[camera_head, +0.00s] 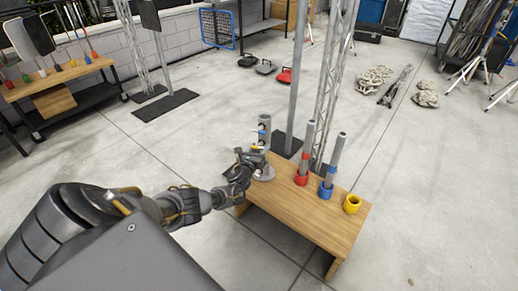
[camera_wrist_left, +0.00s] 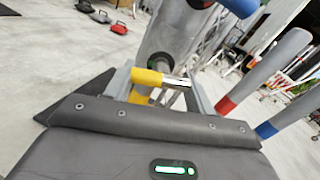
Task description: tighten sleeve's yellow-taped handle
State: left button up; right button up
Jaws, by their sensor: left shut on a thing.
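A grey upright sleeve (camera_head: 265,124) stands on a round flange at the left end of a wooden bench. It has a blue-taped handle higher up and a yellow-taped handle (camera_head: 255,147) lower down. My left gripper (camera_head: 249,159) is at the yellow-taped handle. In the left wrist view, the yellow-taped handle (camera_wrist_left: 146,77) lies crosswise between the fingers of my left gripper (camera_wrist_left: 157,88), which is shut on it. The sleeve (camera_wrist_left: 172,38) rises just beyond, with the blue-taped handle (camera_wrist_left: 240,6) at the top edge. My right gripper is not in view.
The wooden bench (camera_head: 320,222) also carries a red-collared tube (camera_head: 305,152), a blue-collared tube (camera_head: 334,160) and a yellow ring (camera_head: 352,204). A lattice truss (camera_head: 330,80) and a pole (camera_head: 297,75) stand behind it. The floor in front is clear.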

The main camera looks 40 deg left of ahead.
pick_arm(q)
jog(key=shift+m, duration=0.3)
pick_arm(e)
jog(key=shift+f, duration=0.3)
pick_arm(q)
jog(key=o, duration=1)
jog(key=shift+s, duration=0.1)
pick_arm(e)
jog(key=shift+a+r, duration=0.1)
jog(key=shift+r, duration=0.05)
pick_arm(q)
jog(key=p+v, duration=0.4)
jog(key=v, duration=0.6)
jog(key=shift+s+d, duration=0.1)
jog(key=shift+s, duration=0.2)
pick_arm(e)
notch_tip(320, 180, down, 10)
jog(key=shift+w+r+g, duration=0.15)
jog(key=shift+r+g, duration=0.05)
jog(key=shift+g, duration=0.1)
